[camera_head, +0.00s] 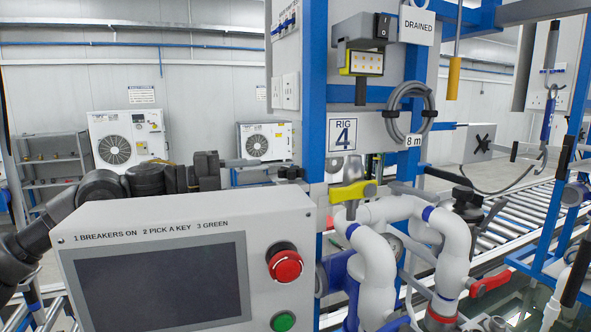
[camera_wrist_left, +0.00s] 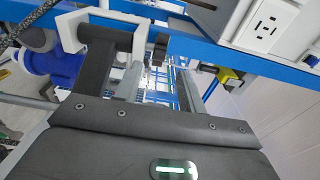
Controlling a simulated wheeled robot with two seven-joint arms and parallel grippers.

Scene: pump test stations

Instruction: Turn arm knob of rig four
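Rig four carries a "RIG 4" sign (camera_head: 343,134) on its blue post. No part is labelled as the arm knob, so I cannot tell which it is. A yellow T-shaped handle (camera_head: 352,189) sits on the white pipework below the sign. My left gripper (camera_head: 296,172) reaches in from the left, behind the top of the control panel, close to the post. In the left wrist view its fingers (camera_wrist_left: 158,82) stand apart with nothing seen between them. A black cylinder (camera_wrist_left: 112,38) by a white block (camera_wrist_left: 72,32) lies beyond the left finger. My right gripper is not seen.
The control panel (camera_head: 185,222) with a red mushroom button (camera_head: 285,264) and green button (camera_head: 283,321) fills the lower left. White pipes (camera_head: 373,262) with a red lever (camera_head: 489,284) stand right of it. A coiled grey cable (camera_head: 408,112) hangs on the post. A roller conveyor (camera_head: 520,217) runs behind.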

